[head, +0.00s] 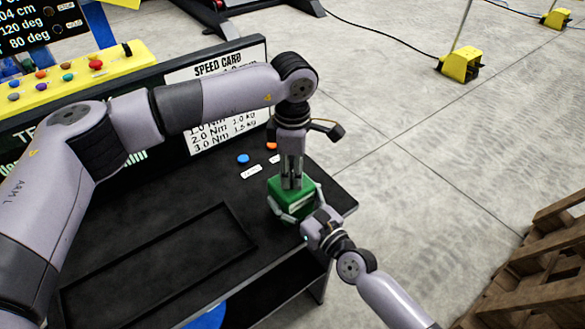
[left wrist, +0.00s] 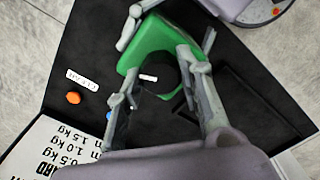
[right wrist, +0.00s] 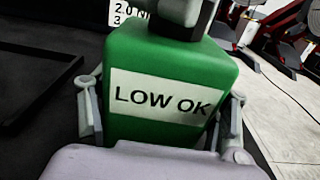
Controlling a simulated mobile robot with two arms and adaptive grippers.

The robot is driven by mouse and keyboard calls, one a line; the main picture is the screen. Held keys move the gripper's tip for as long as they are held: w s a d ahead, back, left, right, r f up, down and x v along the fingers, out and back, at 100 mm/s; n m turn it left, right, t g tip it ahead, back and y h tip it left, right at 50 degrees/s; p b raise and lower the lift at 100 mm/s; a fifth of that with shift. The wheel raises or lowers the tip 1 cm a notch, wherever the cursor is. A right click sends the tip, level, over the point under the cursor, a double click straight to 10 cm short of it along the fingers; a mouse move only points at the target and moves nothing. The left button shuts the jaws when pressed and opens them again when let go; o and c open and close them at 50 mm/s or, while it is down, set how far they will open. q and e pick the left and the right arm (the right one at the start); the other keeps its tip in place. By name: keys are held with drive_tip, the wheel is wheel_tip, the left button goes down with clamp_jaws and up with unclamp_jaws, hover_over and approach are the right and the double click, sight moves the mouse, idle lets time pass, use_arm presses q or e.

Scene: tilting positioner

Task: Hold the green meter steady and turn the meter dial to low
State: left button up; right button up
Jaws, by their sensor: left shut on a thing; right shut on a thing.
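The green meter (head: 292,199) stands on the black table near its right edge. In the right wrist view its front label on the meter (right wrist: 165,65) reads "LOW OK". My right gripper (head: 300,206) is shut on the meter's body, with one finger on each side. My left gripper (head: 291,184) points down from above, its fingers shut around the dark dial (left wrist: 158,89) on top of the meter. A small white mark shows on the dial in the left wrist view. The left fingers hide the dial in the head view.
A blue button (head: 243,159) and an orange button (head: 271,146) with white labels lie behind the meter. A speed card (head: 205,140) stands at the table's back. A dark rectangular frame (head: 150,244) lies to the left. A wooden pallet (head: 545,265) is at the right.

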sight(292, 173)
use_arm(q)
drive_tip(key=o, duration=1.2)
drive_tip(key=shift+c, duration=0.2)
wheel_tip(292, 173, up, 12)
use_arm(e)
drive_tip(key=o, duration=1.5)
drive_tip(key=shift+o, duration=0.2)
drive_tip(key=shift+s+f, duration=0.1)
